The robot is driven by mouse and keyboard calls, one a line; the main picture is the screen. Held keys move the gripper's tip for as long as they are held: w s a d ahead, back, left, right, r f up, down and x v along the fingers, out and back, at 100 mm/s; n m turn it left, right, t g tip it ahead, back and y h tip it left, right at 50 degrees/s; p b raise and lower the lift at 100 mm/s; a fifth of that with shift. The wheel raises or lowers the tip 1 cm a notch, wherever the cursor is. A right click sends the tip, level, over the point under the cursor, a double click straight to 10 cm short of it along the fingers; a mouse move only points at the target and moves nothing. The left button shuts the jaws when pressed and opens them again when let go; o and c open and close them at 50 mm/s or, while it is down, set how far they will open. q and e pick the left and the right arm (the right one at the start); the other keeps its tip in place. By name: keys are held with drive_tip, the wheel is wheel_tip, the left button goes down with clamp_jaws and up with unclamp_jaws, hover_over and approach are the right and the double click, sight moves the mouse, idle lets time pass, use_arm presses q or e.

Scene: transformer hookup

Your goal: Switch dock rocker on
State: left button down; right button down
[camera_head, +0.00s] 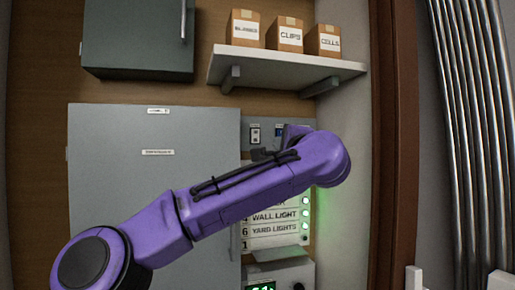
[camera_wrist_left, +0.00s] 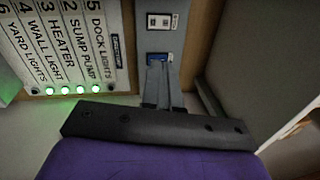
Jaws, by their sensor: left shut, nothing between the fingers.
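A small blue switch (camera_wrist_left: 158,57) on a grey plate shows in the wrist view, just beyond my fingertips. It also shows in the head view (camera_head: 278,131), beside my purple wrist. I take it for the dock rocker; its own label is too small to read. My left gripper (camera_wrist_left: 157,66) is shut and empty, its tips at the lower edge of the blue switch. They overlap it in the picture; I cannot tell whether they touch. The rocker's tilt is hidden. My right gripper is not in view.
A white switch (camera_head: 255,135) sits left of the blue one. The label panel (camera_wrist_left: 70,45) has several green lamps lit; the lamp at the DOCK LIGHTS row looks unlit. A grey cabinet door (camera_head: 150,190) is at left, and a shelf (camera_head: 290,62) with boxes is above.

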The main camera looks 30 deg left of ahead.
use_arm(q)
wheel_tip(320, 180, up, 2)
drive_tip(key=s+a+n, duration=0.2)
drive_tip(key=p, duration=0.9)
approach(256, 131)
drive_tip(key=shift+g, duration=0.4)
drive_tip(key=x, duration=0.4)
drive_tip(key=r+x, duration=0.1)
drive_tip(key=x, duration=0.1)
drive_tip(key=shift+w+a+f+p, duration=0.2)
drive_tip(key=shift+w+a+p, duration=0.1)
drive_tip(key=shift+w, duration=0.05)
